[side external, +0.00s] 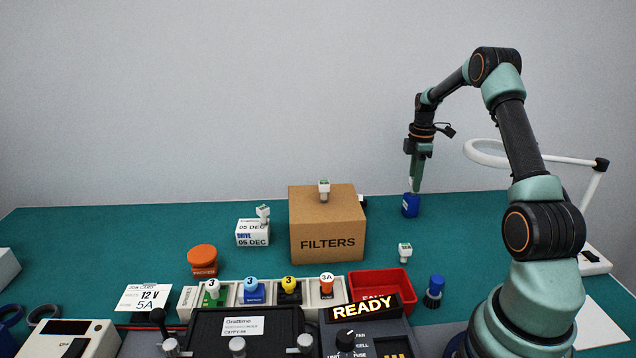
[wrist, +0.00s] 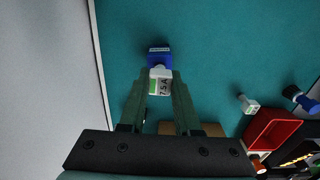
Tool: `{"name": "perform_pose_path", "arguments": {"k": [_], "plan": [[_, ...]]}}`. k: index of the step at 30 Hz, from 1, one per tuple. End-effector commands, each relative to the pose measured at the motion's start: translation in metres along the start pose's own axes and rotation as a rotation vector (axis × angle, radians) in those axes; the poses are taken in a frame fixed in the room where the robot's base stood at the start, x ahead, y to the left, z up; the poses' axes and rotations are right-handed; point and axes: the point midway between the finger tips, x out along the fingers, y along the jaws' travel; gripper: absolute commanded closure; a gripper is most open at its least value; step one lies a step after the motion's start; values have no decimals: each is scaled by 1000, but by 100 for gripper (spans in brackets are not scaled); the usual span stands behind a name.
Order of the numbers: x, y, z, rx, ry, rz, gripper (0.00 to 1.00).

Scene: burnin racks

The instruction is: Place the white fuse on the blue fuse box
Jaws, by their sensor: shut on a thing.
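My gripper (side external: 414,176) points down at the back right of the green table. It is shut on a white fuse (wrist: 160,80) marked 7.5 A, which sits between the fingertips. The blue fuse box (side external: 411,205) stands on the table directly below the gripper. In the wrist view the blue fuse box (wrist: 159,57) shows just past the end of the fuse, partly covered by it. The fuse's lower end is at or very close to the box top; I cannot tell whether they touch.
A cardboard FILTERS box (side external: 327,228) stands to the left with a white fuse (side external: 324,190) on top. Another white fuse (side external: 405,252) stands behind the red tray (side external: 381,287). A small white carton (side external: 253,233) bears another. A white ring lamp (side external: 482,153) stands right. Table around the blue box is clear.

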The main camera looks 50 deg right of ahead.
Motion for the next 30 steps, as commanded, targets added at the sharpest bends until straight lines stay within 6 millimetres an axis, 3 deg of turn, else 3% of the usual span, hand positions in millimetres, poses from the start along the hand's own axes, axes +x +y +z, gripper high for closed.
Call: {"name": "perform_pose_path", "arguments": {"k": [10,11,12,13,23,30], "plan": [[3,0,0,0,0,0,100],[3,0,0,0,0,0,61],[3,0,0,0,0,0,46],[3,0,0,0,0,0,39],[1,0,0,0,0,1,39],[-28,1,0,0,0,5,39]]}}
